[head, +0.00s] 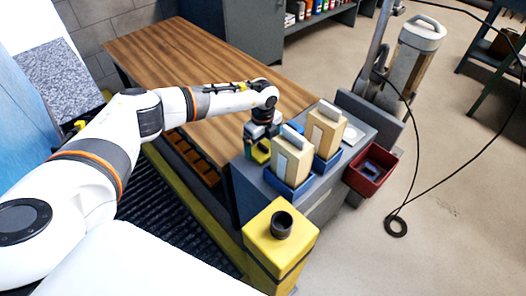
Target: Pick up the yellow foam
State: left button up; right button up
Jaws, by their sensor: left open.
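A small yellow piece (261,154), which looks like the yellow foam, shows at the left end of the grey cart top (246,178). It is partly hidden by my left gripper and small in the picture. My left gripper (257,144) is open and points down right at this piece. I cannot tell whether the fingers touch it or stand around it. My right gripper is not in view.
Two tan blocks (291,158) (325,130) stand in blue holders just right of my gripper. A yellow box (262,242) with a black cup (282,225) stands in front. A red bin (369,174) hangs at right. The wooden table (180,60) is bare.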

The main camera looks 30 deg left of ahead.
aim_at(263, 145)
pick_arm(q)
jog(key=shift+f, duration=0.5)
jog(key=shift+c, duration=0.2)
jog(key=c, duration=1)
jog(key=shift+r, duration=0.1)
notch_tip(263, 145, up, 9)
jog(key=shift+r, duration=0.15)
notch_tip(263, 145, up, 6)
jog(key=p, duration=0.4)
jog(key=shift+f, duration=0.2)
